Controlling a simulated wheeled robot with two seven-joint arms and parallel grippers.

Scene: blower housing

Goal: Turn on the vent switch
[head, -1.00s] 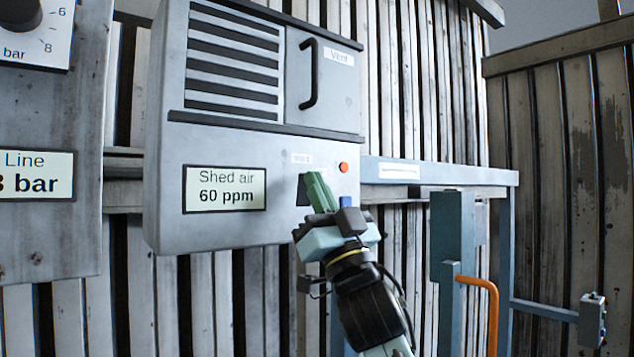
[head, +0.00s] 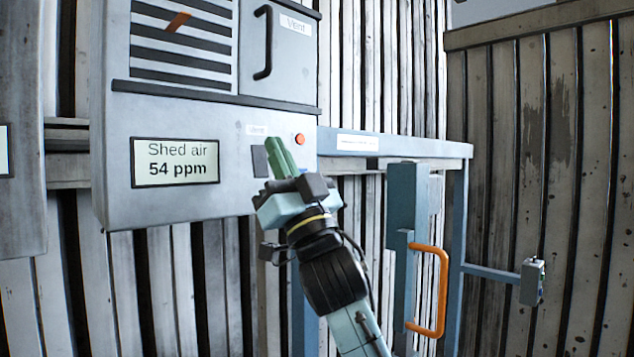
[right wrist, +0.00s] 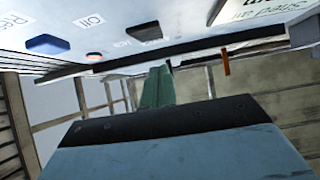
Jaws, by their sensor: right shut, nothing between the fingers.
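The vent switch (head: 260,160) is a dark rectangular rocker under a small "Vent" label on the grey blower housing (head: 118,190). It also shows in the right wrist view (right wrist: 145,31). A round red-orange lamp (head: 299,139) sits to its right. My right gripper (head: 279,148) is shut and empty, its green fingers pointing up just right of the switch and covering part of the panel. In the right wrist view the fingers (right wrist: 158,85) appear apart from the switch. The display (head: 176,161) reads "Shed air 54 ppm". My left gripper is not in view.
An orange strip (head: 177,22) stands out from the louvred grille. A "Vent" door with a black handle (head: 264,42) is beside it. A blue button (right wrist: 47,44) shows in the right wrist view. A blue frame with an orange handle (head: 441,290) stands at right.

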